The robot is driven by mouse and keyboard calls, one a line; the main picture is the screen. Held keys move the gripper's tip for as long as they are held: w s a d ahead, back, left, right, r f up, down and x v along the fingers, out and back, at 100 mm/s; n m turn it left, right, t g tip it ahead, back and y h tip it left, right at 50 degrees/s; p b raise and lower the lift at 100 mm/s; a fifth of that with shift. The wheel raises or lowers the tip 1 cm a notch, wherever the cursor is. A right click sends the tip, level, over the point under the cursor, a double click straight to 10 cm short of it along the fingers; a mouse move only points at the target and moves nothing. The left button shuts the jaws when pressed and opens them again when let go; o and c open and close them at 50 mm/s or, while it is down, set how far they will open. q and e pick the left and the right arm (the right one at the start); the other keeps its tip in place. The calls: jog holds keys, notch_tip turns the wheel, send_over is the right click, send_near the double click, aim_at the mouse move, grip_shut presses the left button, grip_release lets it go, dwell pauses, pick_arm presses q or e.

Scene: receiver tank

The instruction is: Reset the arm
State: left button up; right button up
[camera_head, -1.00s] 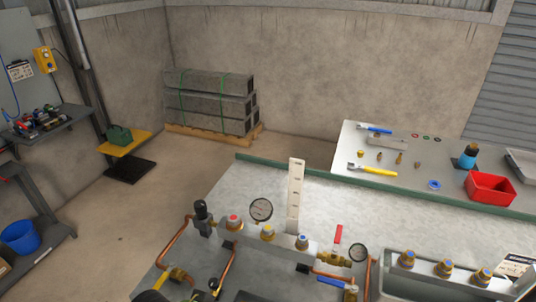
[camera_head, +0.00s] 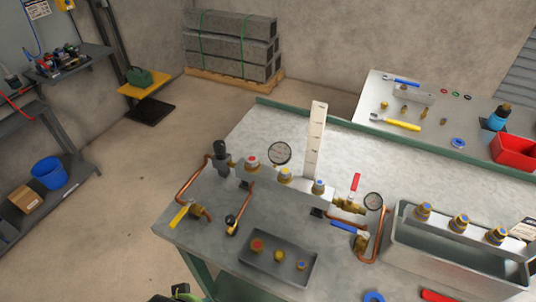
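Neither of my grippers can be made out in the head view. A small dark and lime-green shape (camera_head: 180,292) shows at the bottom edge, left of the bench; I cannot tell what it is.
A dark tray (camera_head: 262,272) with a few fittings lies at the front of the bench. A grey bin (camera_head: 445,265) stands on the right. Behind are a red bin (camera_head: 513,152) and wrenches. A blue bucket (camera_head: 48,172) sits on the left shelf. The floor between is clear.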

pick_arm(q)
jog(key=s+a+f+g+b, duration=0.1)
jog(key=s+f, duration=0.4)
jog(key=f, duration=0.8)
jog(key=s+f+g+b, duration=0.1)
jog(key=s+f, duration=0.4)
jog(key=f, duration=0.8)
jog(key=s+a+f+b, duration=0.1)
jog(key=s+a+f, duration=0.1)
jog(key=s+f, duration=0.4)
jog(key=s, duration=0.3)
dwell(1.0)
